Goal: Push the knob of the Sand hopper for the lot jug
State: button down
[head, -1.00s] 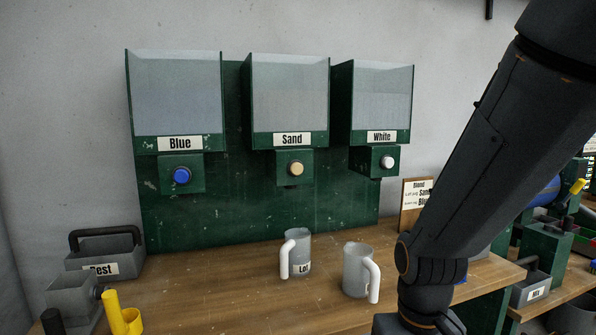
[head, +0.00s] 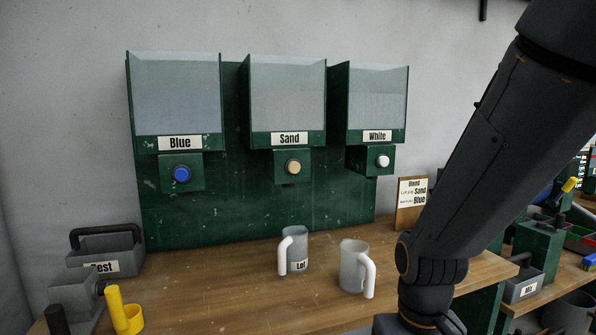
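The Sand hopper (head: 288,90) is the middle one of three on a green back panel, with a clear front and a "Sand" label. Its tan knob (head: 293,167) sits on a green block below the label. The lot jug (head: 295,250), grey with a white handle on its left and a "Lot" label, stands upright on the bench below the Sand knob. My arm crosses the right side of the head view. My gripper is not in view.
The Blue hopper (head: 177,95) with its blue knob is left, the White hopper (head: 377,97) right. A second jug (head: 353,268) stands right of the lot jug. A "Rest" box (head: 128,262) and yellow-handled item (head: 118,310) are at left. A blend card (head: 411,204) stands behind my arm.

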aim_at(293, 166)
jog(key=k, duration=1.2)
jog(key=z, duration=0.75)
jog(key=i, duration=1.6)
jog(key=u, duration=0.55)
jog(key=i, duration=0.45)
jog(key=u, duration=0.3)
